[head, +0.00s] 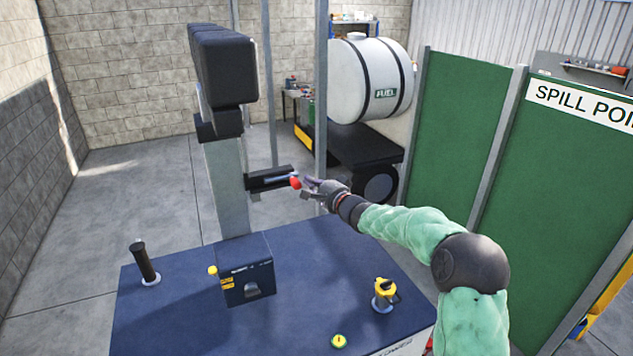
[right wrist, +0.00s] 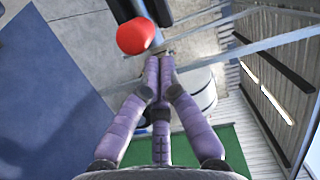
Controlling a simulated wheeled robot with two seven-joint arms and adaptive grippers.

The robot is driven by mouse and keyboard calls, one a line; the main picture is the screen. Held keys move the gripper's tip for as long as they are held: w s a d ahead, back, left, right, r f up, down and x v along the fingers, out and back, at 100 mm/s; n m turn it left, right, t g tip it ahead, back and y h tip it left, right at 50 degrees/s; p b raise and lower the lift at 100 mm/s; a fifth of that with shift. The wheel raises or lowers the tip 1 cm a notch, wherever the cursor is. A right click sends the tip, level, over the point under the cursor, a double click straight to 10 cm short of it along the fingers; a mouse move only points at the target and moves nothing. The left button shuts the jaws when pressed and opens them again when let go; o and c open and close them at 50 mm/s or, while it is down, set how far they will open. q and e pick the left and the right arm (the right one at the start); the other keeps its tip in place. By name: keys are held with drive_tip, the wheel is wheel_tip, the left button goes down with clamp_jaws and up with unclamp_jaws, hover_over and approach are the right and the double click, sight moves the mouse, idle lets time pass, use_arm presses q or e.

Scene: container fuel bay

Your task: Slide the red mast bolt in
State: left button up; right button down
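The red mast bolt shows its round red knob (head: 295,182) at the right end of a black bracket (head: 266,184) on the grey mast (head: 226,185). A pale bar, perhaps its shaft, lies along the bracket. My right gripper (head: 309,187) is just right of the knob. In the right wrist view the knob (right wrist: 135,38) is just beyond and left of the fingertips (right wrist: 159,62). The purple fingers are drawn together with nothing between them. I cannot tell whether they touch the knob. My left gripper is out of view.
Below is a blue deck (head: 180,318) with a black lever (head: 145,263), a dark control box (head: 247,271) and a yellow fitting (head: 384,294). A thin grey post (head: 321,100) rises behind the gripper. Green panels (head: 455,130) stand to the right, and a fuel tank (head: 370,80) stands behind.

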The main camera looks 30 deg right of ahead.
sight(294, 185)
drive_tip(key=a, duration=0.5)
drive_tip(key=shift+w+a, duration=0.15)
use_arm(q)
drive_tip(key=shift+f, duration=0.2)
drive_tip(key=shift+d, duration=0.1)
